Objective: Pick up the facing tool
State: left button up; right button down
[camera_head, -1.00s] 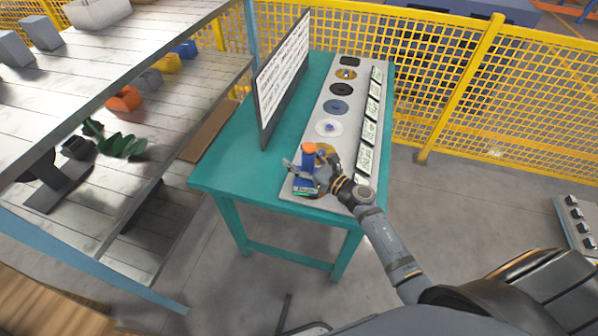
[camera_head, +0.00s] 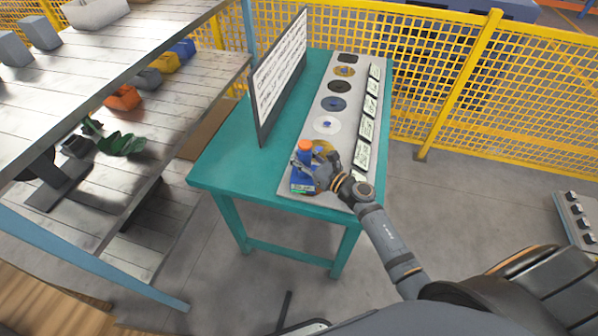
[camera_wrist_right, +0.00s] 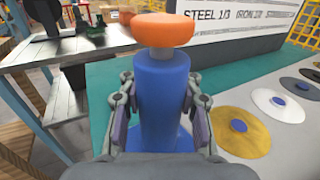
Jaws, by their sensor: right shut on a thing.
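The facing tool (camera_head: 302,176) is a blue body with an orange round top, at the near end of the grey board on the teal table. My right gripper (camera_head: 314,170) comes from the right and is shut around the tool's blue body. In the right wrist view, the tool (camera_wrist_right: 163,95) stands upright between the two fingers (camera_wrist_right: 160,120), its orange cap above them. Its lower end is partly hidden, and I cannot tell whether it touches the board. My left gripper is out of view.
The grey board (camera_head: 352,101) carries several coloured discs and a row of label cards (camera_head: 367,130). A text panel (camera_head: 279,75) stands on the teal table (camera_head: 225,165) to the left. Shelves (camera_head: 200,100) are at left; a yellow mesh fence (camera_head: 500,115) is behind.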

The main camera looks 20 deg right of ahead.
jog(key=shift+w+a+r, duration=0.1)
jog(key=shift+w+r, duration=0.05)
jog(key=shift+r, duration=0.05)
